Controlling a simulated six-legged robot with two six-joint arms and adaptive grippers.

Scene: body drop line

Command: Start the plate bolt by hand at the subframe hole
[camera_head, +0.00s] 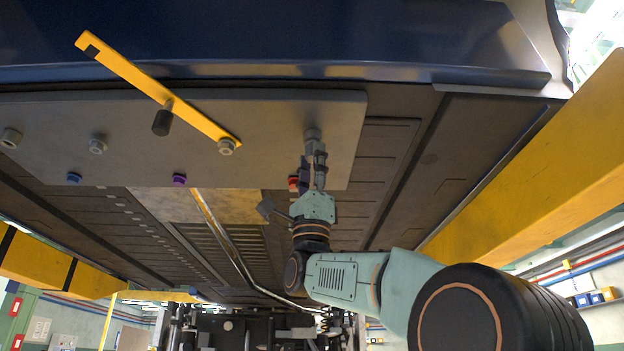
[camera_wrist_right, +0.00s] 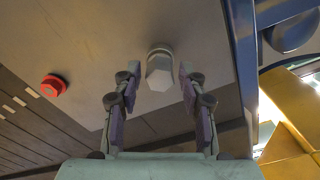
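The grey plate (camera_head: 270,120) is overhead against the dark underbody. My right gripper (camera_head: 315,155) reaches up to the plate's right end. A pale grey hex-headed bolt (camera_wrist_right: 160,72) stands at the plate between its two fingers (camera_wrist_right: 160,80) in the wrist view. A narrow gap shows on each side of the bolt, so the gripper looks open around it. The bolt also shows just above the fingertips in the head view (camera_head: 313,134). The hole is hidden behind the bolt, and I cannot tell how deep the bolt sits. My left gripper is not in view.
A yellow bar (camera_head: 140,78) with a black knob crosses the plate. Other grey bolts (camera_head: 97,145) sit along it. Blue (camera_head: 74,178), purple (camera_head: 179,180) and red (camera_wrist_right: 54,86) fittings line its near side. A yellow beam (camera_head: 540,170) runs along the right.

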